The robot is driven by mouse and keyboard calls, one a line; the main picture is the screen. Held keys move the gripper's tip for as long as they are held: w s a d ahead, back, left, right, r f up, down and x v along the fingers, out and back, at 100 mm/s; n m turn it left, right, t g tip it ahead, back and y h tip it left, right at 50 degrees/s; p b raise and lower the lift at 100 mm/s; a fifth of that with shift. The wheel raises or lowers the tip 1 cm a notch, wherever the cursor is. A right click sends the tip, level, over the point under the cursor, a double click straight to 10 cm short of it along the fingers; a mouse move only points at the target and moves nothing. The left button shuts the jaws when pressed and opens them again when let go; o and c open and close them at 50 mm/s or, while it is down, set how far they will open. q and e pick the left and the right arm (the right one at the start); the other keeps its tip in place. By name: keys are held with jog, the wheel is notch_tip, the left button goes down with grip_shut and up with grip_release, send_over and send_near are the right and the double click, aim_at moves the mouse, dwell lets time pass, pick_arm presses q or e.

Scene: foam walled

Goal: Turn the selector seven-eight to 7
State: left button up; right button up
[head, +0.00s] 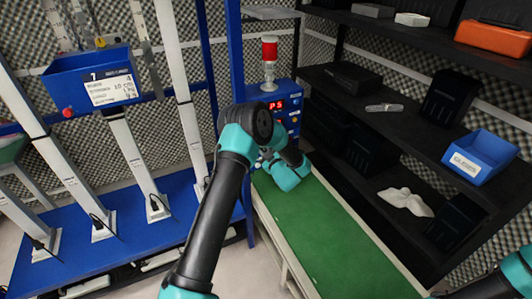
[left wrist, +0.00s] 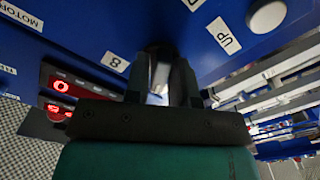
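The blue control box (head: 286,122) stands at the far end of the green belt, with a red lit display on its front. My left arm reaches to it, and the arm hides most of my left gripper in the head view. In the left wrist view, my left gripper (left wrist: 163,88) faces the blue panel, its fingers apart on either side of a dark, partly hidden part with a pale stripe, seemingly the selector (left wrist: 160,72). Whether the fingers press on it cannot be told. A label "8" (left wrist: 115,62) sits just left of it. My right gripper is out of view.
An "UP" label (left wrist: 224,35) and a white round button (left wrist: 267,16) are right of the fingers. A red display (left wrist: 60,87) is at left. A red beacon (head: 269,49) tops the box. Dark shelves (head: 400,110) stand right; a blue rack (head: 130,225) stands left.

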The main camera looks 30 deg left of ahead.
pick_arm(q)
jog(key=shift+o, duration=1.4)
jog(key=v, duration=1.7)
jog(key=shift+s+d, duration=0.15)
jog(key=shift+d, duration=0.05)
